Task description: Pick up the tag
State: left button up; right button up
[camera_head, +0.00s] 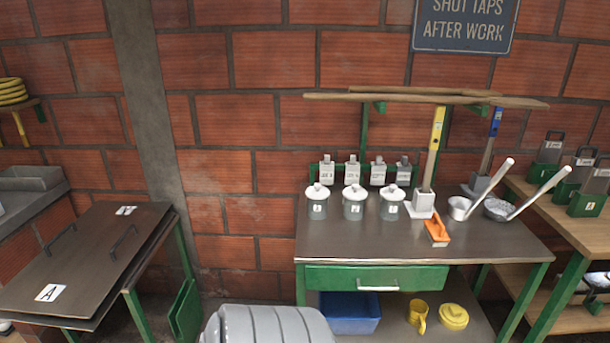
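Several small grey tags with dark lettering stand in a row on a green rack (313,172) at the back of the metal workbench (290,235). From left to right I see a first tag (327,170), a second tag (352,170), a third tag (378,170) and a fourth tag (403,169). Their lettering is too small to read surely. White-lidded jars stand just in front of them and hide part of the rack. I cannot tell which tag is meant. Neither of my grippers is in view.
The workbench also holds three jars (317,208), an orange tool (436,230), and two long-handled ladles (460,208). A wooden shelf (430,98) overhangs the rack. A grey ribbed rounded body (265,325) is at the bottom edge. The bench's front left top is clear.

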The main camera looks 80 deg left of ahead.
aim_at(353, 168)
jog(key=u, duration=2.2)
